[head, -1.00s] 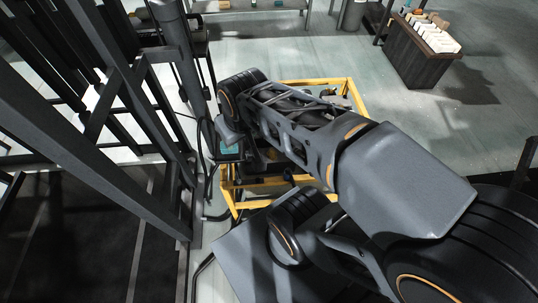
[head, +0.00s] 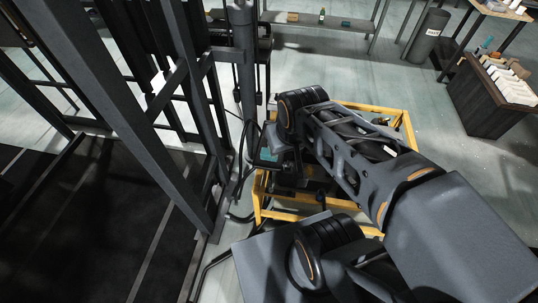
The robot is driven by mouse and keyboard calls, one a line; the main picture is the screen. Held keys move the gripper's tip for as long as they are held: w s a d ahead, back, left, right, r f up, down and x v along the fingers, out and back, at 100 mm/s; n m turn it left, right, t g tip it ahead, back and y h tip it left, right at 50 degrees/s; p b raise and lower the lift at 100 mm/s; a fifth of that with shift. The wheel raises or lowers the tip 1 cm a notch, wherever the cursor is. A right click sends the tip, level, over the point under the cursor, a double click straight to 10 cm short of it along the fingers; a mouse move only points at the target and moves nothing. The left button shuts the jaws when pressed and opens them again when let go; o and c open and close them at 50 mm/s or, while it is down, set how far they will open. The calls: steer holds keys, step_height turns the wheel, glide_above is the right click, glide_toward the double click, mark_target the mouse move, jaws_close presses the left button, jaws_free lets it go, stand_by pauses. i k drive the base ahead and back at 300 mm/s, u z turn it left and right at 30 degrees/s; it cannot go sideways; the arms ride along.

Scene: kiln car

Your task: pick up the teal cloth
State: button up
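I cannot make out the teal cloth for certain. A small flat teal patch (head: 268,155) shows in a dark surround beside my arm's far end, at the left of the yellow frame; whether it is cloth or a screen I cannot tell. A small dark teal item (head: 346,23) lies on the grey back shelf, too small to identify. My arm reaches from the lower right over the yellow frame. My gripper's fingers are not visible; the arm's own links hide that area.
The yellow frame (head: 283,216) stands under my arm. Dark steel uprights (head: 190,120) and a grey post (head: 247,65) close off the left. A dark wooden crate (head: 484,105) with white blocks and a grey bin (head: 427,37) stand at right. Floor between is clear.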

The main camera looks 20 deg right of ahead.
mark_target(265, 154)
steer(key=z, duration=0.1)
steer(key=k, duration=1)
steer(key=u, duration=1.2)
steer(key=i, duration=0.75)
steer(key=z, duration=0.45)
steer(key=i, duration=0.75)
steer(key=z, duration=0.75)
